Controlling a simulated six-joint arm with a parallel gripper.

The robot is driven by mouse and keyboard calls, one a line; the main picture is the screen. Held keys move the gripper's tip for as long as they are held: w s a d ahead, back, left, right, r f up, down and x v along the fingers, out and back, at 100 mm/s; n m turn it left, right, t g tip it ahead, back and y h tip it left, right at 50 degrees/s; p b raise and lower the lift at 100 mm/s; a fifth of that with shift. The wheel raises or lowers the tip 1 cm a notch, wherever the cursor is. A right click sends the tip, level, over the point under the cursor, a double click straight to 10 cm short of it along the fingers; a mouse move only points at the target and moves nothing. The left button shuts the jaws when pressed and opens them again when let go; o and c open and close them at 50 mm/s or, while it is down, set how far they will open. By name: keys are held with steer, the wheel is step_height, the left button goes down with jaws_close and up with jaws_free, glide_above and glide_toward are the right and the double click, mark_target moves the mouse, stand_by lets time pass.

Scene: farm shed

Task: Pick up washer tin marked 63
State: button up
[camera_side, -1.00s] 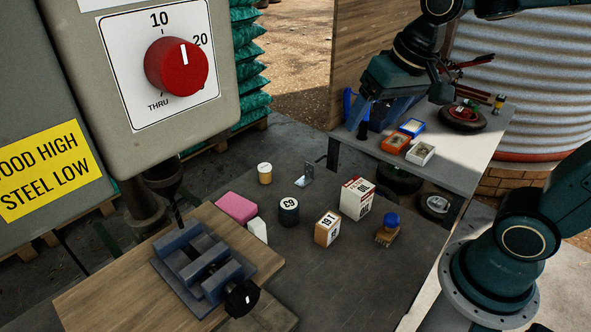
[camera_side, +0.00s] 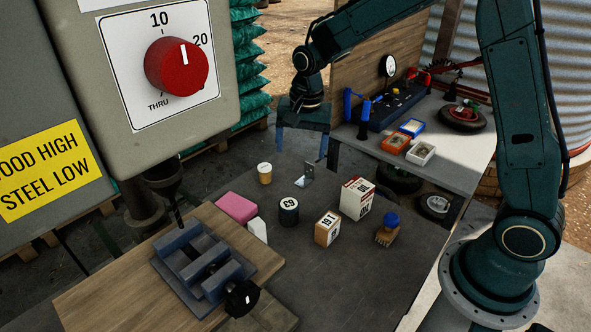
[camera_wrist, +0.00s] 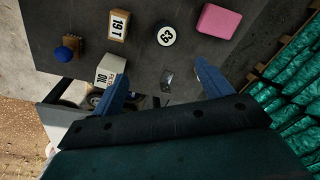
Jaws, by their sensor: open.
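The washer tin marked 63 (camera_side: 289,210) is a dark round tin with a white top patch, standing on the dark bench top. In the side view its number reads upside down. It also shows in the wrist view (camera_wrist: 165,37), near the top centre. My gripper (camera_side: 303,155) is open and empty, above and behind the far edge of the bench, apart from the tin. In the wrist view its blue fingers (camera_wrist: 160,82) are spread wide, with the tin beyond them.
Near the tin stand a box marked 19 (camera_side: 327,229), a white-and-red box (camera_side: 357,198), a blue-knobbed brush (camera_side: 388,229), a pink block (camera_side: 236,208), a cream-lidded tin (camera_side: 265,173) and a metal bracket (camera_side: 308,174). A vise (camera_side: 200,265) sits front left.

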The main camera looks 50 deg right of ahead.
mark_target(289, 204)
steer(key=w+f+m+g, duration=0.1)
steer(key=w+f, duration=0.3)
steer(key=f, duration=0.6)
steer(key=shift+m, duration=0.9)
steer(key=shift+f, duration=0.15)
steer(key=shift+f, duration=4.2)
steer(key=shift+f, duration=2.6)
steer(key=shift+c, duration=0.2)
steer(key=c, duration=1.1)
